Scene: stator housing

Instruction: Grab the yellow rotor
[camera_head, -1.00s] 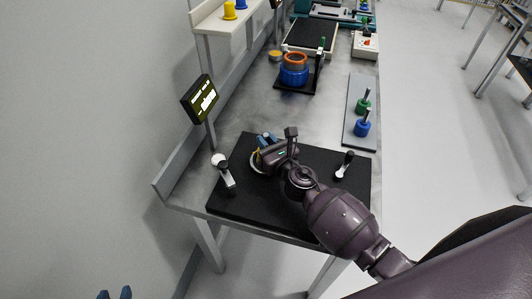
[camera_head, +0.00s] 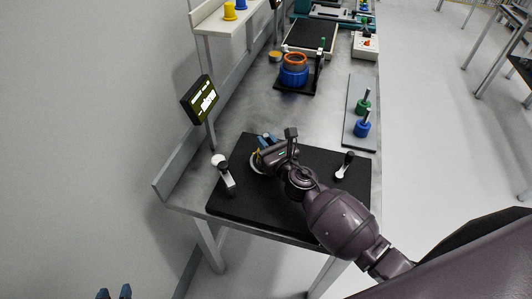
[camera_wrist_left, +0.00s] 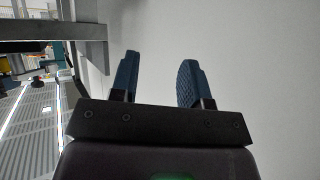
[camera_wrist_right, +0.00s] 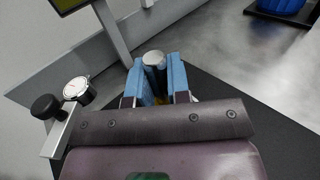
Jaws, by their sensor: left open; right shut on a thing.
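My right gripper (camera_head: 266,141) is over the black mat on the near part of the bench. In the right wrist view its blue fingers (camera_wrist_right: 155,78) are closed on a silver shaft, with a bit of yellow low between them. This is the yellow rotor (camera_wrist_right: 154,59), mostly hidden by the fingers and wrist. In the head view a yellowish rim shows beside the gripper; I cannot tell whether the rotor is raised. My left gripper (camera_head: 114,292) is open and empty at the lower left, away from the bench; its spread fingers fill the left wrist view (camera_wrist_left: 160,80).
A green rotor (camera_head: 363,105) and a blue rotor (camera_head: 362,129) stand on a grey plate at right. A blue housing with an orange ring (camera_head: 294,75) is farther back. A display (camera_head: 200,100) stands at left.

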